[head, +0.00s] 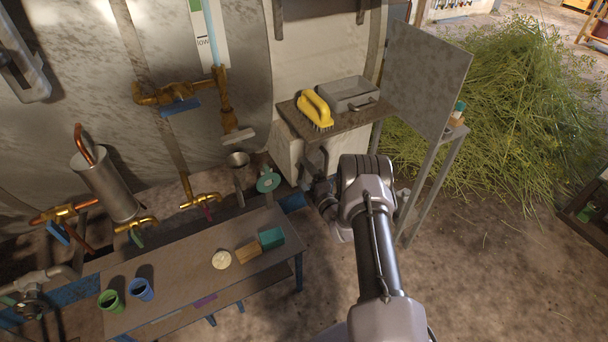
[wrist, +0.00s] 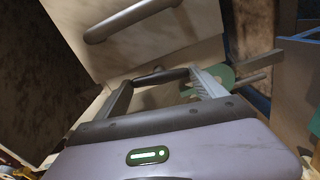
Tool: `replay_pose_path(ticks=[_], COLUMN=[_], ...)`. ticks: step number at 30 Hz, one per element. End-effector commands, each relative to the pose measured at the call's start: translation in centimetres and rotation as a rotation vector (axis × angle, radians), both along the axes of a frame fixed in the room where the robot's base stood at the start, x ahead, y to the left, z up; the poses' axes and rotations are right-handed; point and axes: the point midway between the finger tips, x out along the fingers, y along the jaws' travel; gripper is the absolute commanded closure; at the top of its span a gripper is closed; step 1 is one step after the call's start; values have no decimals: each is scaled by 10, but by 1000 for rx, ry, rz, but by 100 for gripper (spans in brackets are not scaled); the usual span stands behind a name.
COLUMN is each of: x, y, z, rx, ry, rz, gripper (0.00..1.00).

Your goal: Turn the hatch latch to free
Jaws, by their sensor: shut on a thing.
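The hatch is a pale panel (wrist: 150,45) close ahead in the wrist view, with a thick grey bar handle (wrist: 130,18) near the top. A short dark bar, which looks like the hatch latch (wrist: 160,76), lies across between my fingertips below that handle. My gripper (wrist: 161,80) is shut on it, one finger at each end. In the head view my gripper (head: 318,194) is beside the pale box front (head: 288,155) under the small shelf. There my wrist hides the latch, and I cannot tell its exact angle.
The shelf (head: 345,121) above my gripper holds a yellow brush (head: 316,110) and a grey tray (head: 348,93). A grey upright panel (head: 425,75) stands to the right. A low bench (head: 185,285) with cups and blocks is at left. Open floor lies at lower right.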

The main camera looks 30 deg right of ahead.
Motion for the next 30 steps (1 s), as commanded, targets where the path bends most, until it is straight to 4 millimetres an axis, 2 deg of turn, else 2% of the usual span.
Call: replay_pose_path(ticks=[12,29,30], x=[-1,-1,-1], y=[0,0,0], z=[-2,-2,-2], rx=[-174,-202,-202], ry=[-3,-4,-4], rz=[-2,-1,-1], gripper=[60,60,16])
